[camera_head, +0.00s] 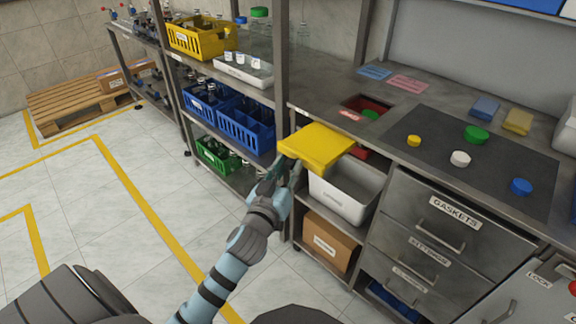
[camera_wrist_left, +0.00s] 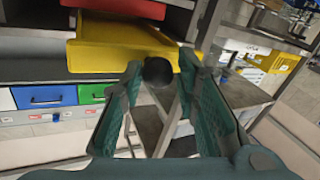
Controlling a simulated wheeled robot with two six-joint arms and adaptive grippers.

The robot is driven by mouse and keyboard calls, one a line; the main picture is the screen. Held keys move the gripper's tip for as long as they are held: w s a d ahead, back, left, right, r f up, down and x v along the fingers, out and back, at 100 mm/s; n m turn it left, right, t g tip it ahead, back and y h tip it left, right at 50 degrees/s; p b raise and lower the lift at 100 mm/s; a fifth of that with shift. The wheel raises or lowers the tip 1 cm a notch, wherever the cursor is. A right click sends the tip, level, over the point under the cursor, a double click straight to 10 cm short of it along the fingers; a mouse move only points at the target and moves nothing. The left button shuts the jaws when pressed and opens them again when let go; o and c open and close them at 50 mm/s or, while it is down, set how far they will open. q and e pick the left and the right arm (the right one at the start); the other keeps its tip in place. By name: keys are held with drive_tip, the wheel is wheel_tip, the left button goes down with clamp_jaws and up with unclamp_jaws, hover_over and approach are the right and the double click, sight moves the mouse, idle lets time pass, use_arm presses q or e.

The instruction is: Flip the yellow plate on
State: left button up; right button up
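The yellow plate (camera_head: 318,143) sticks out from the front edge of the steel counter, by the square opening. It also shows in the left wrist view (camera_wrist_left: 115,48), just ahead of the fingers. A round black knob (camera_wrist_left: 157,71) shows at the plate's near edge, between my left fingertips in that view. My left gripper (camera_head: 281,172) is below and in front of the plate's near left corner. In the left wrist view its green-padded fingers (camera_wrist_left: 160,75) are apart, with a small gap beside the knob; contact cannot be told. My right gripper is out of view.
A red-lined opening (camera_head: 367,105) with a green cap lies in the counter behind the plate. Several loose caps lie on the dark mat (camera_head: 440,150). A light grey bin (camera_head: 345,190) stands under the plate. A shelf post (camera_head: 281,110) rises close to my left gripper.

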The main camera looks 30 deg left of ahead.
use_arm(q)
drive_tip(key=shift+s+r, duration=0.15)
drive_tip(key=v, duration=1.2)
